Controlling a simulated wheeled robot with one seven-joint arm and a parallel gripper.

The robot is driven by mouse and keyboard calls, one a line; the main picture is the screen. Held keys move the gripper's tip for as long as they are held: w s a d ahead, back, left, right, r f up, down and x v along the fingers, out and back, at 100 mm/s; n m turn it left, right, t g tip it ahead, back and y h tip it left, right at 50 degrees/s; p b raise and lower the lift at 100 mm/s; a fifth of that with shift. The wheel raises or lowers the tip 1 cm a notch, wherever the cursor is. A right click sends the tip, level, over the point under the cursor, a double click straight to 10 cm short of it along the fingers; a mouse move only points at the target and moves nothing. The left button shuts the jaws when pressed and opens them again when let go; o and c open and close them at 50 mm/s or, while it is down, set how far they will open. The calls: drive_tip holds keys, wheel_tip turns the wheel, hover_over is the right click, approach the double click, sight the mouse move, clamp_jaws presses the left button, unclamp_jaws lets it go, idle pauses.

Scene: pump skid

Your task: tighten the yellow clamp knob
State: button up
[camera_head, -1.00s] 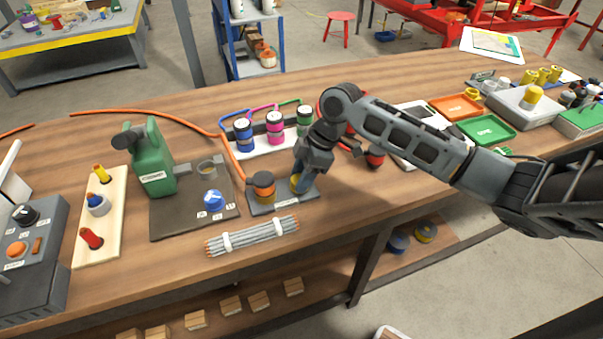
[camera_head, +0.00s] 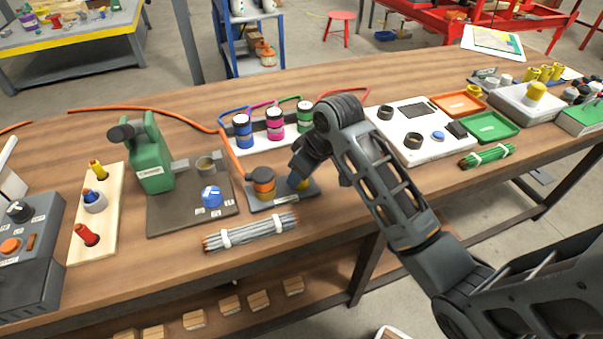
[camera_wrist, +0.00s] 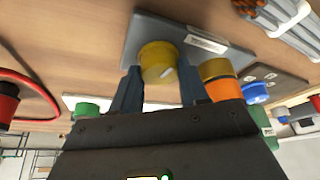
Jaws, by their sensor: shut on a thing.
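The yellow clamp knob (camera_wrist: 158,58) stands on a dark grey plate (camera_wrist: 150,30) in the wrist view, between the two blue-grey fingers of my gripper (camera_wrist: 158,84). It has a pale mark on its face. In the head view my gripper (camera_head: 300,178) reaches down over the yellow knob (camera_head: 297,187), which is mostly hidden by it. The gripper is shut on the knob. An orange and yellow fitting (camera_head: 263,183) with an orange hose stands on the same plate (camera_head: 258,207), just left of the knob.
A grey bundle (camera_head: 250,232) with white ties lies in front of the plate. The green pump (camera_head: 152,160) and a blue knob (camera_head: 212,195) are to the left. Blue, pink and green capped cylinders (camera_head: 275,125) stand behind. Bare wood (camera_head: 375,207) is to the right.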

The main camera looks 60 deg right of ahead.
drive_tip(key=m+p, duration=0.1)
drive_tip(key=m+h+p, duration=0.1)
drive_tip(key=m, duration=0.1)
drive_tip(key=shift+a+r, duration=0.1)
drive_tip(key=shift+a, duration=0.15)
drive_tip(key=shift+m+g+h+p, duration=0.4)
drive_tip(key=shift+m+h+p, duration=0.1)
drive_tip(key=shift+m+p, duration=0.85)
drive_tip(key=shift+d+m+p, duration=0.1)
drive_tip(key=shift+m+p, duration=0.35)
drive_tip(key=o, duration=1.1)
drive_tip(key=shift+c, duration=0.2)
drive_tip(key=v, duration=0.7)
drive_tip(key=shift+r, duration=0.25)
